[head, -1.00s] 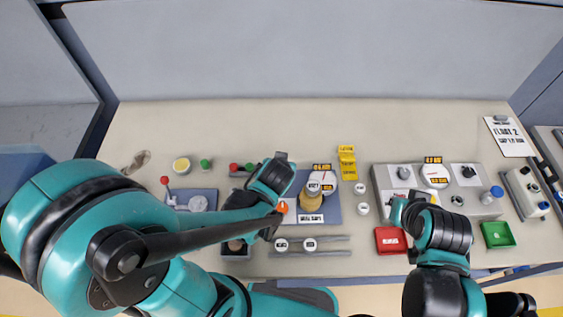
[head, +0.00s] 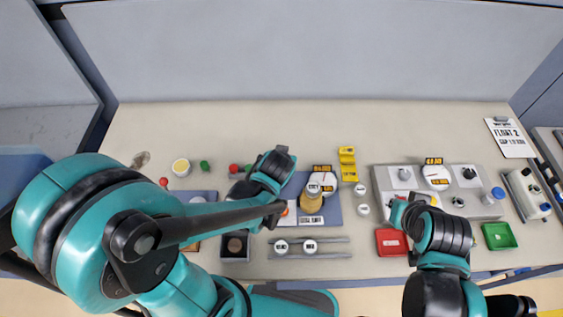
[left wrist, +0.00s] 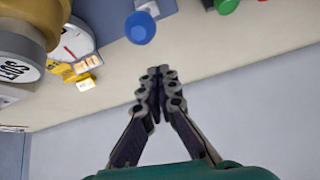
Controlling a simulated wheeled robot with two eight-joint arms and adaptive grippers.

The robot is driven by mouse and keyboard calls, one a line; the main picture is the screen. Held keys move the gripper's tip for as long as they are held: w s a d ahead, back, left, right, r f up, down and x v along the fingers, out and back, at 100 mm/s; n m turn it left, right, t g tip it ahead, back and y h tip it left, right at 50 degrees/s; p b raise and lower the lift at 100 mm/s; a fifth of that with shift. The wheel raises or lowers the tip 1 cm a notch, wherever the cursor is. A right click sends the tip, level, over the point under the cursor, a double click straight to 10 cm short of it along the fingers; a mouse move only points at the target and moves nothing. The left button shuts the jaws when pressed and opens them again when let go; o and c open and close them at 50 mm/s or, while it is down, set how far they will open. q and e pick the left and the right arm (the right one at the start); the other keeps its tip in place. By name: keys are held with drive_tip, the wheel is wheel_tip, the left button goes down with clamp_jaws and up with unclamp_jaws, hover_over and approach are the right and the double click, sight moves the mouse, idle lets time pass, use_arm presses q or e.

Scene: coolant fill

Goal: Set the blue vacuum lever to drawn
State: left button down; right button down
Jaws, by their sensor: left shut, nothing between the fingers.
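A blue ball knob (left wrist: 140,27), which looks like the blue vacuum lever's end, shows at the top of the left wrist view on a pale mount. In the head view my left arm hides it. My left gripper (left wrist: 158,74) is shut and empty, its fingertips apart from the knob and below it in the left wrist picture. In the head view its wrist (head: 272,172) is over the left side of the blue-grey gauge panel (head: 333,211). My right arm's end (head: 440,230) is by the grey instrument box at the right; its fingers are not clear.
A brass cylinder (head: 311,200) and a white dial (left wrist: 74,42) stand close to the knob. Red (head: 233,168) and green (head: 205,165) knobs are to the left. A red tray (head: 390,243) lies right of centre. The table's back strip is clear.

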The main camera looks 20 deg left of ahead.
use_arm(q)
drive_tip(key=p+v, duration=0.1)
drive_tip(key=v, duration=0.3)
drive_tip(key=p+v, duration=0.2)
drive_tip(key=v, duration=0.2)
drive_tip(key=shift+d, duration=0.25)
drive_tip(key=shift+s+d+r+p, duration=0.15)
drive_tip(key=shift+s+r+p, duration=0.3)
drive_tip(key=shift+s, duration=0.25)
drive_tip(key=shift+f, duration=0.15)
